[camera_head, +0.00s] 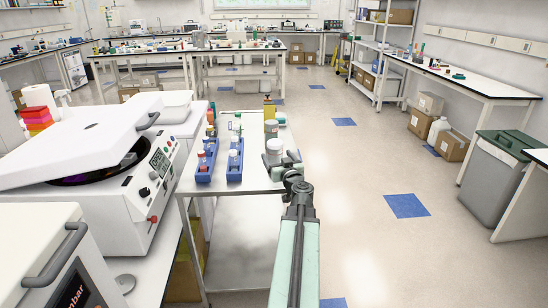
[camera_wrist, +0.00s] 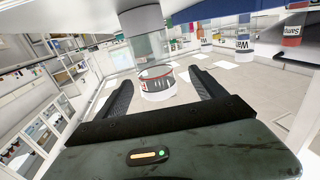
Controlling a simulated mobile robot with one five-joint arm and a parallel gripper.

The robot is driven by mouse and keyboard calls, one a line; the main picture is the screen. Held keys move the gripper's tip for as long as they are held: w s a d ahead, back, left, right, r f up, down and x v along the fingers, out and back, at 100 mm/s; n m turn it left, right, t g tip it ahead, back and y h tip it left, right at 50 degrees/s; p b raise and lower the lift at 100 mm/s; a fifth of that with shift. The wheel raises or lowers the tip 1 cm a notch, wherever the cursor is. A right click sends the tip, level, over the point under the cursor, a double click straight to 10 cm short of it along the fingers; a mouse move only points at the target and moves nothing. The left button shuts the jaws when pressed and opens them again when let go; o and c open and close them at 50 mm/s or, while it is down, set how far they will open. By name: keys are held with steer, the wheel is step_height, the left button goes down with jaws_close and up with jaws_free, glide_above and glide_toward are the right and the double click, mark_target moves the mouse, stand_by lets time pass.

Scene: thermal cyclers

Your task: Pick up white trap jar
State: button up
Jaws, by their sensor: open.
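A pale jar (camera_head: 274,148), likely the white trap jar, stands near the right edge of the metal cart (camera_head: 240,181) in the head view. In the wrist view a jar (camera_wrist: 150,47) with clear walls and a white band with a dark and red label shows ahead of my fingers, roughly centred between them. My gripper (camera_wrist: 161,77) is open, with one dark finger on each side of the jar's labelled end. I cannot tell whether either finger touches it. In the head view my gripper (camera_head: 292,176) is at the cart's right edge, partly in front of the jar's base.
Another grey jar (camera_head: 271,129) stands just behind. Two blue racks (camera_head: 205,173) (camera_head: 235,173) with bottles sit to the left on the cart. A white centrifuge-like machine (camera_head: 120,200) stands left of the cart. The floor (camera_head: 350,180) to the right is open.

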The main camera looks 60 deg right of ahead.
steer(key=x, duration=0.7)
steer(key=shift+d, duration=0.6)
steer(key=shift+a, duration=0.1)
steer(key=c, duration=1.6)
